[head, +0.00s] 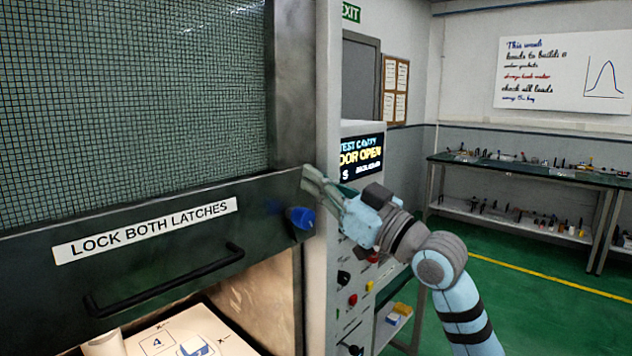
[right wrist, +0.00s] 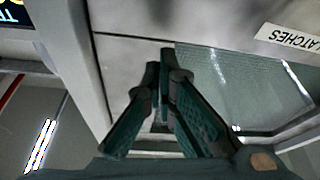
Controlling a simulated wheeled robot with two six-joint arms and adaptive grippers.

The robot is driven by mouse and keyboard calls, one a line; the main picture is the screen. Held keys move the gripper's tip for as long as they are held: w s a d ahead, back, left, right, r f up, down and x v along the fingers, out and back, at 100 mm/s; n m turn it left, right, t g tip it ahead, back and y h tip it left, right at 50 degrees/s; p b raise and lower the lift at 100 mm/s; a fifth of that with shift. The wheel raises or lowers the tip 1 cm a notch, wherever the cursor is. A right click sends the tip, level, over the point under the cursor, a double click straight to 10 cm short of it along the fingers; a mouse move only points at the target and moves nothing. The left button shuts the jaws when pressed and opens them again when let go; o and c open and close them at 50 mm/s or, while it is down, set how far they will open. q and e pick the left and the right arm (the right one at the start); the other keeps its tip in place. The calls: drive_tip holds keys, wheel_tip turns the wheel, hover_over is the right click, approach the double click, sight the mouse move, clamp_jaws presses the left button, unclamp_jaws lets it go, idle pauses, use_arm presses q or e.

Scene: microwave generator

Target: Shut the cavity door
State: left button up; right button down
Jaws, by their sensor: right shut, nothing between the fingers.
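The cavity door (head: 150,225) is a dark panel with a mesh window (head: 130,100), a black bar handle (head: 165,285) and a label reading "LOCK BOTH LATCHES". It is raised, with the lit cavity (head: 265,300) open below it. A blue latch knob (head: 300,217) sits at the door's lower right corner. My right gripper (head: 312,183) is shut and empty, its fingertips at the door's right edge just above the knob; I cannot tell whether they touch. In the right wrist view the closed fingers (right wrist: 165,75) point at the frame beside the mesh window (right wrist: 230,85). My left gripper is not in view.
A control panel (head: 352,285) with buttons and a screen (head: 361,160) reading "DOOR OPEN" stands right of the door, close to my right arm. A pale cylinder (head: 103,343) and a marked board (head: 165,340) show in the opening. A workbench (head: 530,172) stands farther right, beyond free green floor.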

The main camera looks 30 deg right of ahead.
drive_tip(key=f, duration=0.2)
drive_tip(key=w+f, duration=0.1)
drive_tip(key=shift+d+f+b, duration=0.2)
drive_tip(key=shift+f+b, duration=0.15)
drive_tip(key=shift+f, duration=0.05)
drive_tip(key=shift+a, duration=0.15)
